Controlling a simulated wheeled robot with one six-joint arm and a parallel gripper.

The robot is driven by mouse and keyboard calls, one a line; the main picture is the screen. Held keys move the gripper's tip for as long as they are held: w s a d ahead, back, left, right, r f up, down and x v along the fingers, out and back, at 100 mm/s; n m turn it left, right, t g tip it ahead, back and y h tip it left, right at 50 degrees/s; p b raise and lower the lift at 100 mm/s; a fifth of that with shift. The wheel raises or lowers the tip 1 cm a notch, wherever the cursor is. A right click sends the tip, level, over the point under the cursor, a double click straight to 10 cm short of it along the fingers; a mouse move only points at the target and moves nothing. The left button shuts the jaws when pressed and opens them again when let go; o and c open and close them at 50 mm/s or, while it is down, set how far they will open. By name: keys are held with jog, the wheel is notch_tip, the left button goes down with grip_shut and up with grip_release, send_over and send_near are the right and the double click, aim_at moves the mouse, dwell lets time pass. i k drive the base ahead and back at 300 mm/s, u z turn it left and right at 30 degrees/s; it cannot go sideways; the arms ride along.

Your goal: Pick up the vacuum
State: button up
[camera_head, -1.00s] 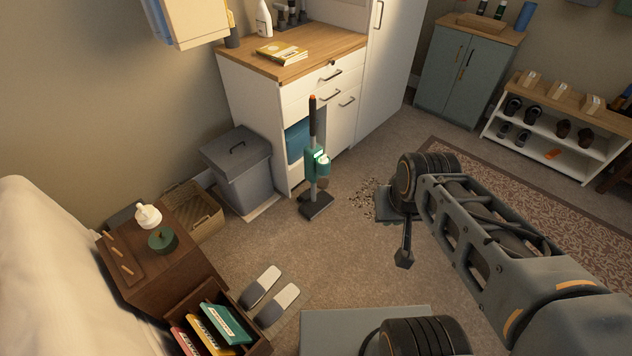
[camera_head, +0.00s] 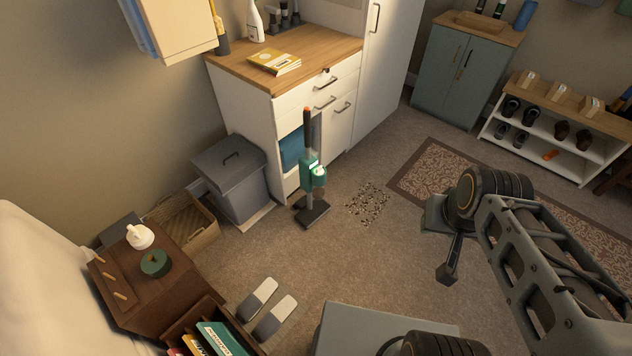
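The vacuum (camera_head: 311,173) is an upright stick type with a dark handle with an orange tip, a green body and a dark flat floor head. It stands upright on the carpet in front of the white cabinet, near the middle of the view. My gripper (camera_head: 447,272) hangs from my arm at the right, apart from the vacuum and to its lower right. It looks small and dark, and I cannot tell whether its fingers are apart. I see nothing held in it.
A grey lidded bin (camera_head: 232,178) stands left of the vacuum, beside the white cabinet (camera_head: 240,105). Scattered debris (camera_head: 368,203) lies on the carpet right of the vacuum. Slippers (camera_head: 268,308) lie near a nightstand (camera_head: 165,285) with an open drawer. Carpet between vacuum and slippers is clear.

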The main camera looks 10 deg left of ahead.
aim_at(311, 211)
jog(key=i, duration=2.3)
jog(key=u, duration=3.85)
